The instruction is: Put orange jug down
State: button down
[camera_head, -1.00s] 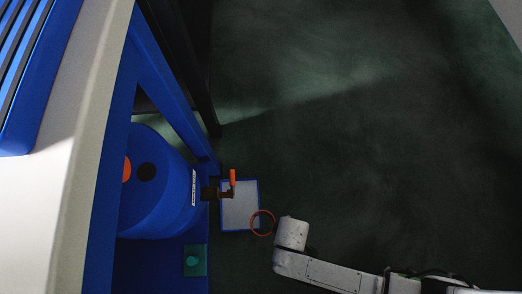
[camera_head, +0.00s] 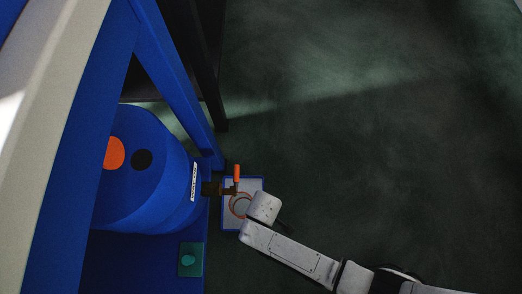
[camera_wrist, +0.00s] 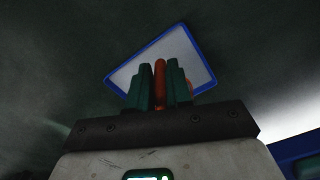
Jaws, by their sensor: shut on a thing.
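The orange jug (camera_head: 233,206) shows in the head view as a round orange rim over a small grey tray with a blue edge (camera_head: 229,225). My wrist covers its right side. In the wrist view my gripper (camera_wrist: 160,84) has its two dark green fingers shut on the jug's upright orange handle (camera_wrist: 160,88). The tray (camera_wrist: 203,62) lies beyond the fingers there. A sliver of orange shows right of the right finger. Whether the jug's base touches the tray cannot be told.
A blue drum (camera_head: 150,170) lies in the blue rack at left. Its dark tap (camera_head: 212,188) with an orange lever (camera_head: 237,173) juts out over the tray, close to the jug's rim. A green block (camera_head: 190,260) sits on the rack below. The dark floor at right is clear.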

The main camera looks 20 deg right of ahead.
jog(key=shift+w+a+f+b, duration=0.15)
jog(key=shift+w+f+b, duration=0.55)
jog(key=shift+f, duration=0.55)
jog(key=shift+w+a+f+b, duration=0.15)
jog(key=shift+w+f+b, duration=0.3)
jog(key=shift+f+b, duration=0.55)
jog(key=shift+w+a+f+b, duration=0.15)
jog(key=shift+w+f+b, duration=0.45)
jog(key=shift+f, duration=0.85)
jog(key=shift+f, duration=0.15)
jog(key=c, duration=1)
grip_release()
jog(key=shift+c, duration=0.2)
notch_tip(320, 180, up, 12)
jog(key=p, duration=0.7)
